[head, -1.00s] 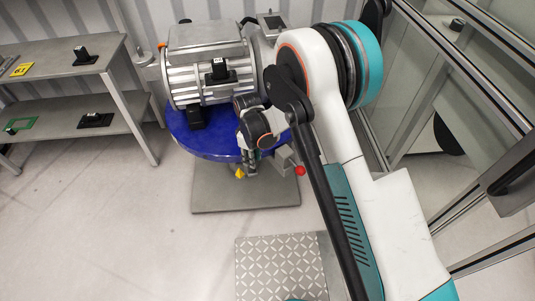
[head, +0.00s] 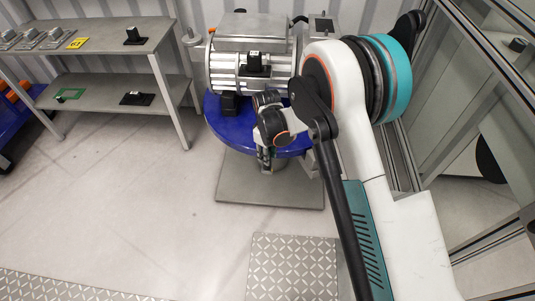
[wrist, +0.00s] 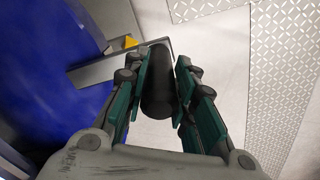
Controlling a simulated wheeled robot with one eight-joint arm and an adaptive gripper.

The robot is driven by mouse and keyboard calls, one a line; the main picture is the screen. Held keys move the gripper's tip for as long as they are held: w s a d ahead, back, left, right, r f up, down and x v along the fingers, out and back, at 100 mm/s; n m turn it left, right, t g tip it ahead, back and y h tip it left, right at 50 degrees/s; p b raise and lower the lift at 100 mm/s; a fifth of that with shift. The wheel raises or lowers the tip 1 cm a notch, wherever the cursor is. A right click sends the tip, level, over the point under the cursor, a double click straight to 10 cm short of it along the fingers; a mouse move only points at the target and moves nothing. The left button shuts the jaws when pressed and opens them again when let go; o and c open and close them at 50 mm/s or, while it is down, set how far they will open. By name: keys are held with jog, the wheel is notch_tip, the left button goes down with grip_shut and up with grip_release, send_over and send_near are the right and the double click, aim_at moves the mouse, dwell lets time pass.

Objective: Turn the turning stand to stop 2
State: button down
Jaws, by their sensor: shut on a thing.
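The turning stand's round blue top (head: 222,128) stands above a grey floor plate (head: 235,190) and carries a large ribbed grey motor (head: 235,68). My gripper (head: 264,160) is at the stand's front edge, pointing down. In the wrist view, my gripper (wrist: 160,85) has both green-padded fingers closed around a dark upright cylinder (wrist: 157,92), the stand's handle. A grey bar (wrist: 100,68) runs from the handle side toward the blue top (wrist: 50,65). A yellow pointer (wrist: 130,41) sits by the bar. Stop marks are not readable, and the head view hides the handle behind my gripper.
A grey two-level shelf (head: 105,45) with small black parts and a yellow label (head: 77,43) stands at the left. A metal-framed clear panel (head: 490,110) closes the right side. The floor (head: 130,210) at front left is clear.

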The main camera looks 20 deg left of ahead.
jog(key=c, duration=1.3)
grip_release()
notch_tip(320, 180, up, 12)
